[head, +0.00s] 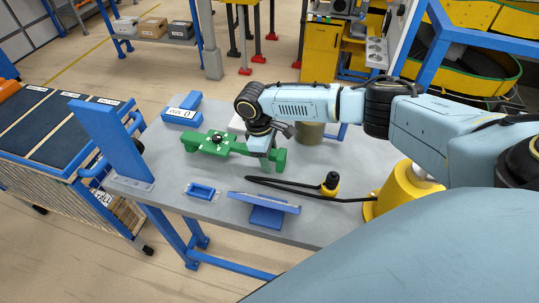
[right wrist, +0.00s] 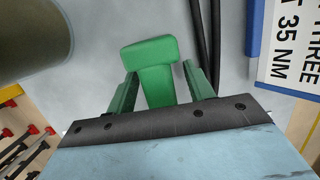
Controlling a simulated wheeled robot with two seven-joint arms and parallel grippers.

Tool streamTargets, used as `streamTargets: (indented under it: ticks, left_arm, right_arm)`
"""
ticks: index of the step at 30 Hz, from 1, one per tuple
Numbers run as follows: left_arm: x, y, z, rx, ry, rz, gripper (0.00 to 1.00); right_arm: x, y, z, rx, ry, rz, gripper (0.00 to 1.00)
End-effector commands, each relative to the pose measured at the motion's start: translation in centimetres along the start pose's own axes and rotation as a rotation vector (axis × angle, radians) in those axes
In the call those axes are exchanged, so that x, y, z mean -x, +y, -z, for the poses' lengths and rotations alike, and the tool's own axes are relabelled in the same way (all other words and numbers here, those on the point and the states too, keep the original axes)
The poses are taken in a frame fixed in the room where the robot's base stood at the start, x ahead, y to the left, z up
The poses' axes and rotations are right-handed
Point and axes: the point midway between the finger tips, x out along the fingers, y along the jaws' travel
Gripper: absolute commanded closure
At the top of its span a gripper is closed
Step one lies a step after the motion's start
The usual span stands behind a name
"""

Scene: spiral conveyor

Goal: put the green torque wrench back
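The green torque wrench (head: 215,143) lies across the grey table, with a black round part on its body and a thicker block at its right end. My right gripper (head: 262,150) is down at that right end. In the right wrist view a green T-shaped part of the wrench (right wrist: 157,75) lies between the two fingers of my right gripper (right wrist: 160,85). A narrow gap shows on each side of its stem, so the fingers look open around it. My left gripper is not in view.
On the table (head: 165,190) are a blue labelled holder (head: 182,110), a small blue cradle (head: 201,191), a blue tilted sign stand (head: 265,208), a black-and-yellow tool with a cable (head: 330,184) and an olive cylinder (head: 310,132). A blue post (head: 110,142) rises at the left edge.

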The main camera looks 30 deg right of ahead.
Motion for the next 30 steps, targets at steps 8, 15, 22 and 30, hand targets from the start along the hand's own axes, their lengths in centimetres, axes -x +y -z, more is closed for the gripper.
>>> streamTargets:
  ticks: [8,15,22,30]
  left_arm:
    - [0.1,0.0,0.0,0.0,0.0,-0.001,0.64]
    - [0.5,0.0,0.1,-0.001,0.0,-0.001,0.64]
    - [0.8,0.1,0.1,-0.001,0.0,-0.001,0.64]
    - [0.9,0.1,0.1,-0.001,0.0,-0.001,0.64]
  right_arm:
    - [0.3,0.0,-0.1,0.0,-0.002,0.0,0.47]
    - [4.5,0.0,0.0,0.0,0.001,-0.001,0.47]
    - [9.6,0.0,0.0,0.001,0.002,-0.002,0.47]
    - [13.0,0.0,0.0,0.0,0.0,0.0,0.47]
